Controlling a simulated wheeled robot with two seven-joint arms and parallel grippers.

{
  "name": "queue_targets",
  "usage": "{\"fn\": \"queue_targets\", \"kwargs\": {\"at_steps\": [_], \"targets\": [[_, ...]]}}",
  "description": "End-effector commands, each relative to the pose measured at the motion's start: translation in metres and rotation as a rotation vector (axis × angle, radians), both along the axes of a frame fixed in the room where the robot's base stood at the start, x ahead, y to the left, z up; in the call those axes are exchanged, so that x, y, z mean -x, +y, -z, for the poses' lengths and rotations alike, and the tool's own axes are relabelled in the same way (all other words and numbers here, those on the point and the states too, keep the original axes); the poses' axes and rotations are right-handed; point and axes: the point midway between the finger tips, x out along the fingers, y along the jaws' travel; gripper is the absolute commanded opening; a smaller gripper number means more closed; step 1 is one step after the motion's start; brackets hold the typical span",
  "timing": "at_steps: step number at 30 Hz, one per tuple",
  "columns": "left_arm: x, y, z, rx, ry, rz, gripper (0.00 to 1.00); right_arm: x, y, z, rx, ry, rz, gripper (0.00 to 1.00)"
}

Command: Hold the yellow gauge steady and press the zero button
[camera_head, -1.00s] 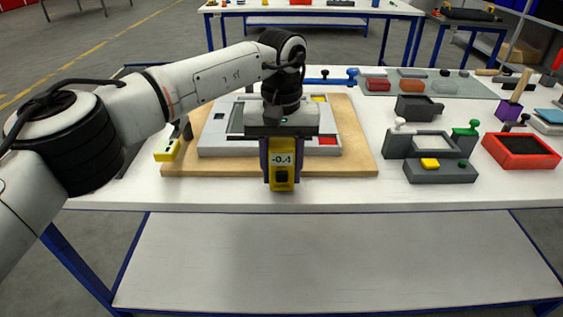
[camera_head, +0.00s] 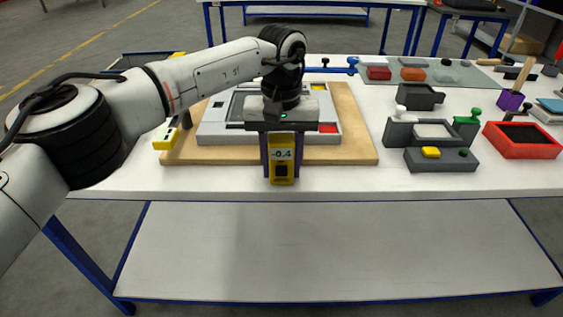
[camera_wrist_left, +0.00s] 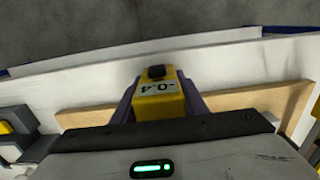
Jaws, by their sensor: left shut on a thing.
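The yellow gauge (camera_head: 282,172) has a small display that reads -0.4 and a dark button below it. My left gripper (camera_head: 281,158) is shut on it, with purple-grey fingers along both sides, and holds it upright near the front edge of the wooden board. In the left wrist view the gauge (camera_wrist_left: 158,98) sits between the fingers, its dark button (camera_wrist_left: 156,72) uncovered at the end toward the table edge. Nothing touches the button. My right gripper is in neither view.
A grey framed fixture (camera_head: 213,138) lies on the wooden board (camera_head: 355,125) behind the gauge. Another yellow piece (camera_head: 165,140) is at the board's left. Grey blocks (camera_head: 440,161) and a red tray (camera_head: 522,140) stand to the right. The white table's front strip is clear.

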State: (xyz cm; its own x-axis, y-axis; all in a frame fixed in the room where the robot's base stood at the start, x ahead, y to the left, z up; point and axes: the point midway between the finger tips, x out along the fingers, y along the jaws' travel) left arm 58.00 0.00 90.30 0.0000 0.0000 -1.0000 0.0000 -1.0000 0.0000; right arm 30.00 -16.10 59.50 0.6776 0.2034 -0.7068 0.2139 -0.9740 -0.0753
Motion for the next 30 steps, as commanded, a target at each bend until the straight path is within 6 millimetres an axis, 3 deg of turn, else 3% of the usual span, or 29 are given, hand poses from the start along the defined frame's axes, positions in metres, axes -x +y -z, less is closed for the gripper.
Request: {"fn": "queue_targets", "kwargs": {"at_steps": [5,10,30], "targets": [[0.0000,0.0001,0.0002,0.000,0.000,0.000,0.11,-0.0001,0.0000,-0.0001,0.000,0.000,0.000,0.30],[0.0000,0.0001,0.0002,0.000,0.000,0.000,0.11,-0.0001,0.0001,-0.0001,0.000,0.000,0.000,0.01],[0.0000,0.0001,0.0000,0.000,0.000,0.000,0.11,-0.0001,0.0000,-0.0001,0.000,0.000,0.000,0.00]]}}
